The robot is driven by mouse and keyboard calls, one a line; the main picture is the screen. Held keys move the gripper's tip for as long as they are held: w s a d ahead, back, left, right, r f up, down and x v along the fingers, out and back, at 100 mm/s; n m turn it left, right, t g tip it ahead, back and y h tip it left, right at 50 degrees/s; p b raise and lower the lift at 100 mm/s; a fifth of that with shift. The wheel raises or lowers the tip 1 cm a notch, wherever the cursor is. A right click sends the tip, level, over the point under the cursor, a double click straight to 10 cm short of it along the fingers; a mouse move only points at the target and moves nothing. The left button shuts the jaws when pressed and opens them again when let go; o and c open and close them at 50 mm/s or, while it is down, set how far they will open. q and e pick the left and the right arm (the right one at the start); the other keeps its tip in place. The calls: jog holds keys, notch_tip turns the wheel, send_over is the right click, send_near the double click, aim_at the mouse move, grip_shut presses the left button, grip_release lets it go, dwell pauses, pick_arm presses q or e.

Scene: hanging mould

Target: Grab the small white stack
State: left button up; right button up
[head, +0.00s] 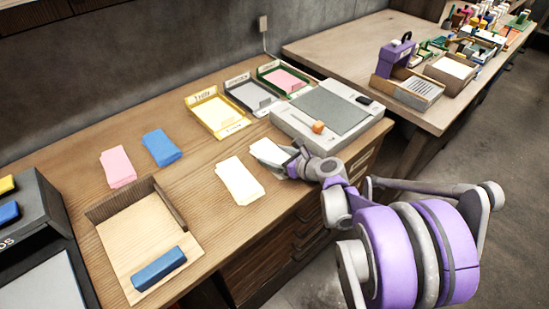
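Two white stacks lie on the wooden table. The smaller-looking white stack (265,151) is right of the larger white stack (240,181) and a little farther back. My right gripper (291,158) is at the right end of the small stack, low over the table. Its dark fingers overlap that end, so I cannot tell whether they hold it or only stand beside it. My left gripper is not in view.
A pink stack (117,166) and a blue stack (161,147) lie to the left. A wooden tray (125,235) holds a blue block (159,269). Yellow (217,111), grey (252,93) and green (284,78) trays stand behind. A flat grey-topped device (329,110) with an orange knob stands close behind my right gripper.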

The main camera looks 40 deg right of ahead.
jog(key=c, duration=0.5)
jog(key=shift+r, duration=0.1)
